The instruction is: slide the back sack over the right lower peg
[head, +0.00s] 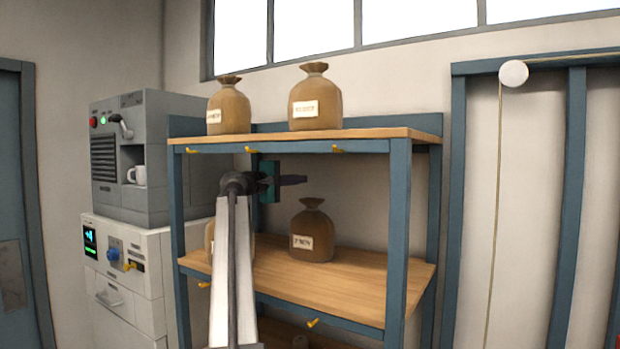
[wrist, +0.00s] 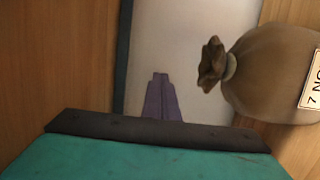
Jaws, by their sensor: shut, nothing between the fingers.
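A brown sack (head: 315,222) with a tied neck and a white label stands upright on the lower shelf. It lies at the right of the wrist view (wrist: 275,75), its neck pointing left because that view is turned. A second lower sack (head: 209,236) is mostly hidden behind my arm. I cannot tell for certain which is the back sack. The yellow right lower peg (head: 312,322) sticks out from the lower shelf's front edge, with nothing on it. My gripper (head: 293,180), also in the wrist view (wrist: 160,90), is shut and empty, between the shelves, above the sack's neck and apart from it.
Two sacks stand on the upper shelf (head: 380,134), one left (head: 229,108) and one right (head: 316,104). Yellow pegs line its front edge, one at the right (head: 337,149). A blue post (head: 398,235) bounds the right side. The lower shelf (head: 370,277) is clear right of the sack.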

